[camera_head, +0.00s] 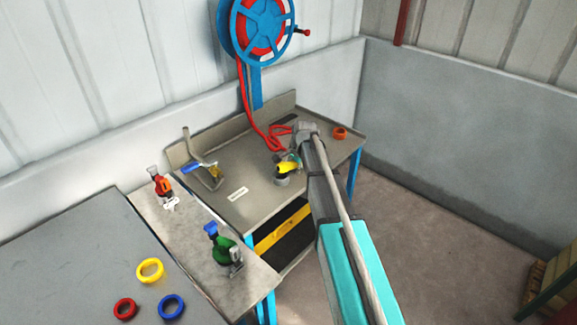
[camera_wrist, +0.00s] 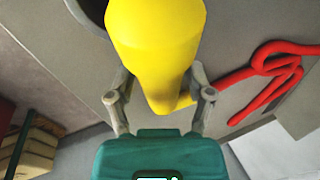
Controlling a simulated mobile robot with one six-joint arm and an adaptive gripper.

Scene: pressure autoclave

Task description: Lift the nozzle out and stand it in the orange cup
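The yellow nozzle (camera_head: 288,167) is at the end of my arm over the grey bench, by a short grey round holder (camera_head: 281,181). In the wrist view the nozzle (camera_wrist: 155,45) fills the top middle, wide at the top and narrowing downward. My gripper (camera_wrist: 160,80) has one finger on each side of it; it also shows in the head view (camera_head: 296,152). The fingertips are partly hidden behind the nozzle, so I cannot tell whether they touch it. A small orange round cup (camera_head: 340,133) stands at the bench's back right.
A red hose (camera_head: 247,100) hangs from the blue reel (camera_head: 263,28) onto the bench (camera_head: 235,170). A bracket with a blue handle (camera_head: 192,167) stands left. Red and green bottles (camera_head: 222,246) and coloured rings (camera_head: 150,270) are nearer. Walls close the back and right.

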